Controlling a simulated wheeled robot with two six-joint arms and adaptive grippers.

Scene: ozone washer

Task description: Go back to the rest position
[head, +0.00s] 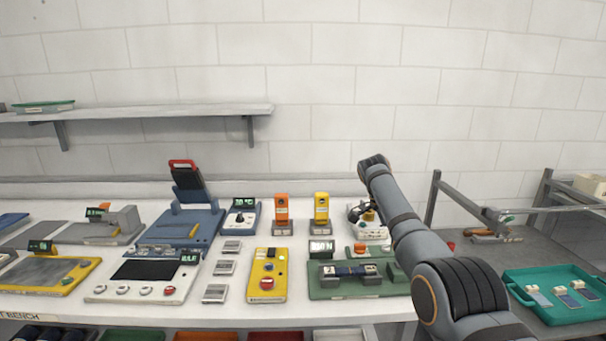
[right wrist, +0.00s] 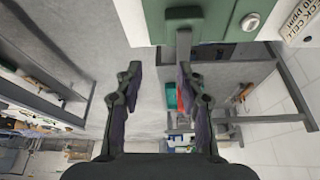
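My right arm reaches in from the lower right of the head view, over the right part of the bench (head: 215,316). Its wrist end is up in front of the wall, and I cannot make out its fingers clearly there. In the right wrist view my right gripper (right wrist: 160,88) is open, its two dark fingers well apart with nothing held between them. A green unit (right wrist: 222,22) with a grey bar and a round metal knob shows just beyond the fingertips. My left gripper and left arm are not in the head view.
The bench carries a blue device with a raised lid (head: 180,227), a yellow control box (head: 267,275), orange (head: 281,212) and yellow (head: 321,211) upright units and a green base (head: 330,293). A teal tray (head: 520,294) sits right. A wall shelf (head: 150,112) hangs left.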

